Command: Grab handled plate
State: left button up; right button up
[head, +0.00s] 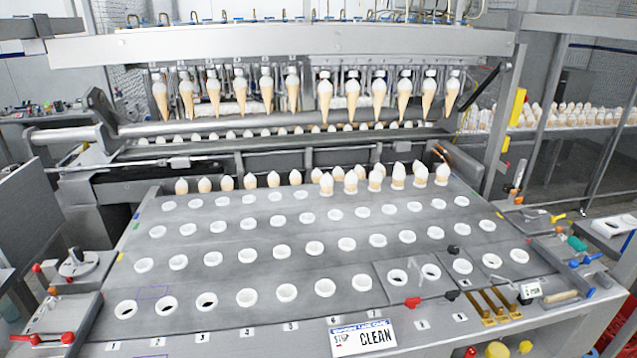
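A small squarish grey plate (416,289) lies in the front row of the perforated deck, right of centre. It has two white-ringed holes, and thin bent metal pieces that look like a handle (424,266) stand by them. I take this to be the handled plate, but its handle is too small to make out surely. A red knob (412,303) and a black knob (452,295) are at its front edge. Neither of my grippers is in view.
The grey deck (215,290) has several rows of white-ringed holes. Cones stand in its back rows, and more cones (325,100) hang from the overhead bar. A "CLEAN" sign (362,338) is at the front edge. Brass brackets (492,307) sit right of the plate.

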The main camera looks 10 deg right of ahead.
aim_at(412, 271)
jog(key=l+u, duration=0.3)
jog(key=l, duration=0.4)
jog(key=l+u, duration=0.3)
jog(key=l, duration=0.45)
